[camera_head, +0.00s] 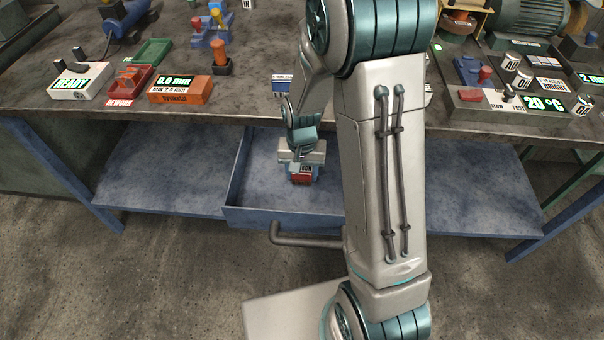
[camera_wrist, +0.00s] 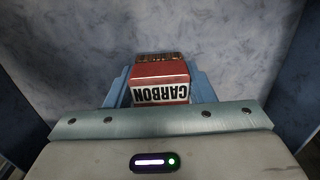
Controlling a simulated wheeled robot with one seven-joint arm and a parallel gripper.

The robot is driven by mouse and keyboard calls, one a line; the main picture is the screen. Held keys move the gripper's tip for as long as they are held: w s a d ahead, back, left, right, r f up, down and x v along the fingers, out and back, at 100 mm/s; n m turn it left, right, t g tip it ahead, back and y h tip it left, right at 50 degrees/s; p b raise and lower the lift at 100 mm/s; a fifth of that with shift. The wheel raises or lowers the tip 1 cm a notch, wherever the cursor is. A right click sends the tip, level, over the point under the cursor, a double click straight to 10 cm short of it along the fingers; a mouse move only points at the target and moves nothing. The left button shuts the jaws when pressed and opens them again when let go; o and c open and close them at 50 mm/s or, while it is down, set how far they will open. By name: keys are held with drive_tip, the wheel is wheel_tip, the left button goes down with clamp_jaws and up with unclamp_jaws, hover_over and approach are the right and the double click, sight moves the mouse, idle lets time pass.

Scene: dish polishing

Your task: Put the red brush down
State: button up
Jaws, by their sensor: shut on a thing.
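The red brush (camera_head: 301,179) is a small red block. In the wrist view its body (camera_wrist: 160,72) bears a white label reading CARBON, with a brownish strip at its far end. My gripper (camera_head: 304,171) points down with its blue fingers on both sides of the brush, shut on it. In the head view both are over the inside of the open blue drawer (camera_head: 285,222) under the bench. The brush's underside is hidden, so I cannot tell whether it touches the drawer floor.
The drawer has raised walls around the gripper, and its visible floor looks bare. The workbench top (camera_head: 250,45) is above and behind. It carries a red rework tray (camera_head: 130,84), an orange gauge box (camera_head: 181,91) and a READY box (camera_head: 80,82). My arm hides the drawer's right part.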

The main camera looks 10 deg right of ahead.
drive_tip(key=shift+f, duration=0.55)
drive_tip(key=shift+f, duration=0.1)
drive_tip(key=shift+f, duration=0.15)
drive_tip(key=o, duration=1)
drive_tip(key=shift+o, duration=0.2)
